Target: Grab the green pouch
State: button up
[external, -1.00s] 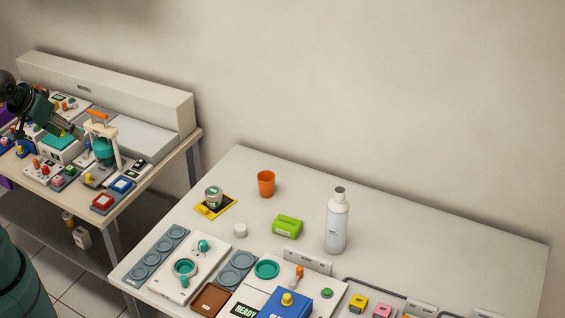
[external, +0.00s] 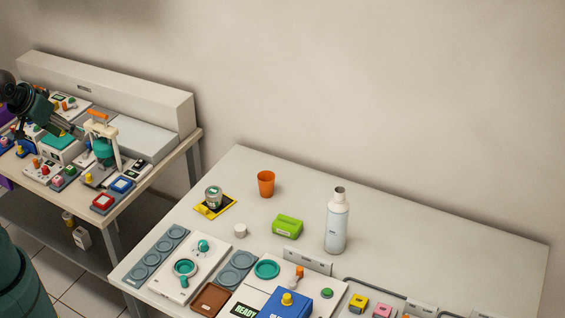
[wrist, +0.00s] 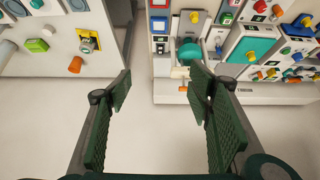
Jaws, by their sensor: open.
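The green pouch (external: 287,227) is a small lime-green block-like packet lying on the near table, between an orange cup and a white bottle. It also shows small at the upper left of the wrist view (wrist: 37,45). My gripper (wrist: 158,80) is open, with two dark green ridged fingers spread wide and nothing between them. In the external view my arm is at the far left, over the other table, well away from the pouch.
Near the pouch stand the orange cup (external: 266,184), the white bottle (external: 337,222), a small white cap (external: 240,230) and a can (external: 213,197) on a yellow mat. Panels and trays fill the table's front. The far left table is crowded with devices. A floor gap separates the tables.

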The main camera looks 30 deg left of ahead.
jog(key=shift+w+d, duration=0.1)
jog(key=w+d+r+m+g+h, duration=0.1)
jog(key=w+d+r+m+g, duration=0.15)
jog(key=w+d+m, duration=0.95)
jog(key=m+g+y, duration=0.1)
jog(key=m+g, duration=0.4)
send_over(288, 222)
jog(key=f, duration=2.7)
jog(key=shift+w+a, duration=0.15)
jog(key=shift+a, duration=0.15)
jog(key=shift+d+f+m, duration=0.3)
jog(key=shift+f, duration=0.1)
